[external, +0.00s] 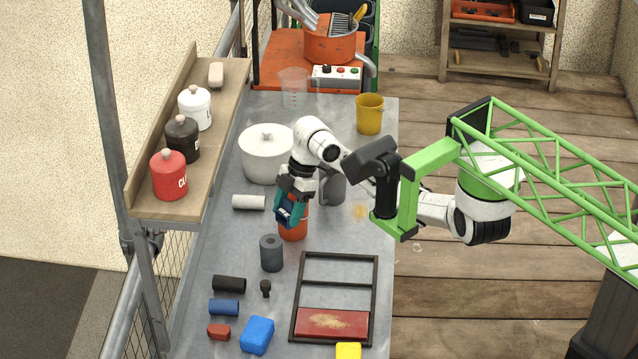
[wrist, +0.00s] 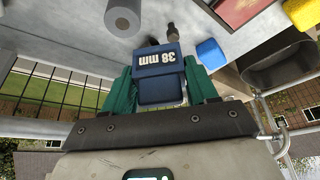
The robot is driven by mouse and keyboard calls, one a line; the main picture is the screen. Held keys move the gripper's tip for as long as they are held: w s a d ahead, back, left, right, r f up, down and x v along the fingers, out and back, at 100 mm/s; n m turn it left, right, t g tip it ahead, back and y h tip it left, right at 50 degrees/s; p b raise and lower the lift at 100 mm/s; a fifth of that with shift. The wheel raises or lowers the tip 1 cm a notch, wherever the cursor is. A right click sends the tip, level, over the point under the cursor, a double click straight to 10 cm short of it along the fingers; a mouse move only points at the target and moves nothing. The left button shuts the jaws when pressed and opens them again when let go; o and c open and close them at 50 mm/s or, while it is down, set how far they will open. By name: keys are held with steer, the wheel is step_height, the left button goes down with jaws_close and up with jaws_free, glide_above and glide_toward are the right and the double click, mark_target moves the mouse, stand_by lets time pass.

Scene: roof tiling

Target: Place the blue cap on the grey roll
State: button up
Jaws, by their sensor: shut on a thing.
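My gripper (external: 291,209) is shut on the dark blue cap (external: 284,216), which bears the white print "38 mm" in the wrist view (wrist: 164,72). The teal fingers of my gripper (wrist: 162,88) are on both sides of it there. The grey roll (external: 271,253) stands upright on the grey bench, its round hole facing up. It is nearer the camera and a little left of the cap in the external view. The roll also shows at the top left of the wrist view (wrist: 123,18). Cap and roll are apart.
An orange-red container (external: 293,229) stands just below my gripper. A black roll (external: 229,284), a small black knob (external: 265,289), a blue roll (external: 223,307) and a blue block (external: 257,335) lie nearer. A dark frame (external: 376,290) is at right. A white pot (external: 258,162) stands behind.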

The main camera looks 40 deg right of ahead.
steer(key=w+f, duration=0.3)
steer(key=w+a+f, duration=0.1)
steer(key=w+f, duration=0.2)
steer(key=shift+a+f+b, duration=0.15)
steer(key=shift+f+b, duration=0.05)
steer(key=shift+b, duration=0.1)
steer(key=shift+f, duration=1.5)
steer(key=shift+f, duration=0.1)
steer(key=o, duration=1)
steer(key=v, duration=1.2)
steer(key=shift+s+p, duration=0.1)
steer(key=shift+p, duration=0.25)
